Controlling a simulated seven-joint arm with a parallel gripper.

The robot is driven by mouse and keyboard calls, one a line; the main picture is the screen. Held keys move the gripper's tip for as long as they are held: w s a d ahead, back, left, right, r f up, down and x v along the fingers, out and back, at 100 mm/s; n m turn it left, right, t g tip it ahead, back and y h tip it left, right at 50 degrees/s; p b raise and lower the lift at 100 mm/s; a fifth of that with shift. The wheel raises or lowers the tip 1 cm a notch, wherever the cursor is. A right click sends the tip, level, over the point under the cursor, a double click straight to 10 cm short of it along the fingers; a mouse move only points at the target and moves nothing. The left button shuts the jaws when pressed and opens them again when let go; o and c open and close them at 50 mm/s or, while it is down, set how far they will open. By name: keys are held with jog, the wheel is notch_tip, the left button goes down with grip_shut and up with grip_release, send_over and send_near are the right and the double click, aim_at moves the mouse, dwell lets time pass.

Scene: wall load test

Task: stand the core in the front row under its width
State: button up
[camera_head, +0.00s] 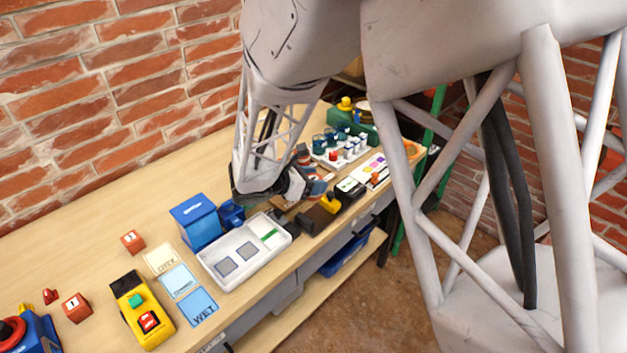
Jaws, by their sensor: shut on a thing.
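My gripper (296,188) hangs over the middle of the bench, below my large pale arm links. It is shut, but its fingertips and the core in it are too small and too hidden to make out. Beyond it, a white rack (338,160) holds several small cylinders with blue, red and white tops. In front of the rack is a pale board (369,172) with coloured patches. I cannot read any width marks on either, and cannot tell which row is which.
A white tray (208,262) with grey squares and a blue box (195,222) stand left of my gripper. DRY (159,260) and WET (197,307) cards, a yellow device (142,312) and red blocks (76,308) lie further left. A brick wall backs the bench.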

jog(key=shift+w, duration=0.15)
jog(key=w+a, duration=0.3)
jog(key=w, duration=1.1)
jog(key=shift+w+a, duration=0.3)
jog(key=shift+w, duration=0.05)
jog(key=shift+f, duration=0.15)
jog(key=shift+f, duration=3)
jog(key=shift+f, duration=1.85)
jog(key=shift+f, duration=0.15)
